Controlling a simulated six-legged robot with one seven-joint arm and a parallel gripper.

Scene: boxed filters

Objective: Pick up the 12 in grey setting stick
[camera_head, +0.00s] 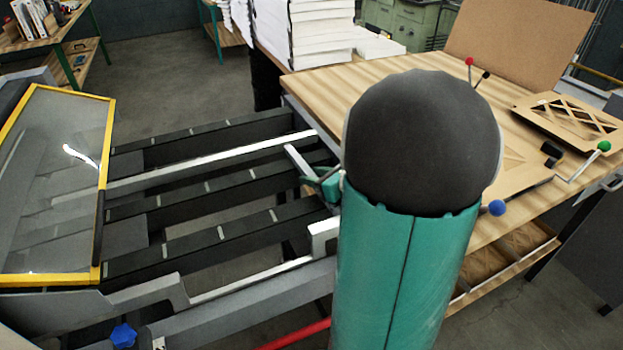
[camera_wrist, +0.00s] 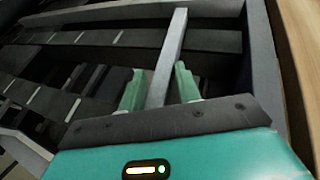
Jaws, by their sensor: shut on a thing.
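The grey setting stick (camera_wrist: 170,55) is a long, flat, light grey bar. In the wrist view it runs up and away from between the two green fingers of my gripper (camera_wrist: 160,84). In the head view one end of the stick (camera_head: 298,160) shows beside my gripper (camera_head: 322,182), just left of my large green and black arm link. My gripper is shut on the stick, over the dark slatted frame. The arm link hides part of the gripper in the head view, and the stick's near end is hidden.
The dark slatted frame (camera_head: 200,188) has open gaps to the floor. A yellow-edged clear panel (camera_head: 55,150) stands at left. A wooden table (camera_head: 320,82) at right bears stacked paper (camera_head: 300,35), a cardboard sheet (camera_head: 520,40) and a lattice panel (camera_head: 575,118). Knobbed levers are near the arm.

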